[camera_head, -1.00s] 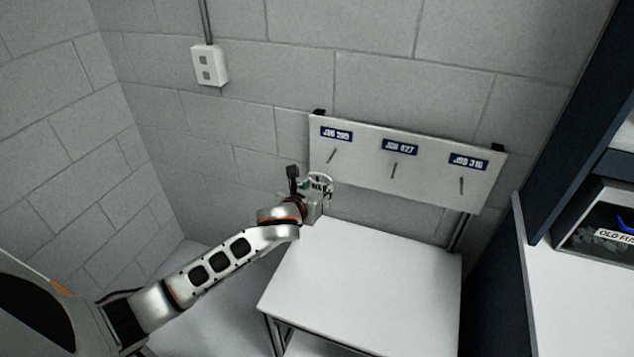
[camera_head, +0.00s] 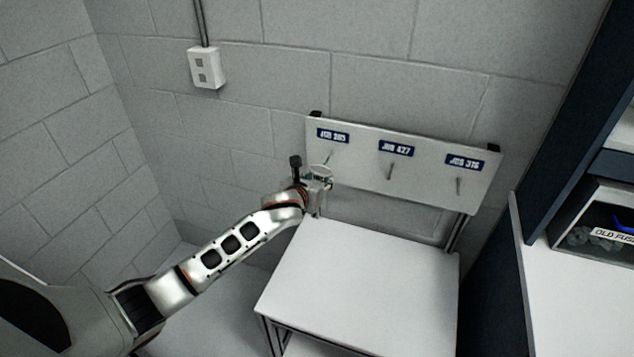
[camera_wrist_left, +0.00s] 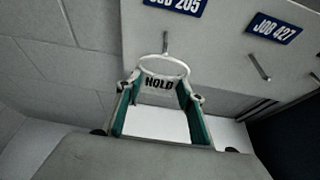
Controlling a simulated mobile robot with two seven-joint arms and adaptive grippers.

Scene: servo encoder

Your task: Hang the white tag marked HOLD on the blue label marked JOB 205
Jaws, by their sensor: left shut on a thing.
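The white HOLD tag (camera_wrist_left: 158,84) with its ring (camera_wrist_left: 163,66) is held between the fingers of my left gripper (camera_wrist_left: 160,92), ring side toward the board. In the head view my left gripper (camera_head: 319,181) is at the board's lower left, below the blue JOB 205 label (camera_head: 333,136). In the left wrist view the label (camera_wrist_left: 176,5) is cut by the top edge. A thin peg (camera_wrist_left: 165,42) sticks out below it, its tip at the ring's far edge. I cannot tell whether it enters the ring. My right gripper is out of view.
The white board (camera_head: 420,182) also carries the JOB 427 label (camera_head: 396,148) and the JOB 316 label (camera_head: 465,162), each above its own peg. A bare white table (camera_head: 360,270) stands below. Shelving with a bin stands at the right.

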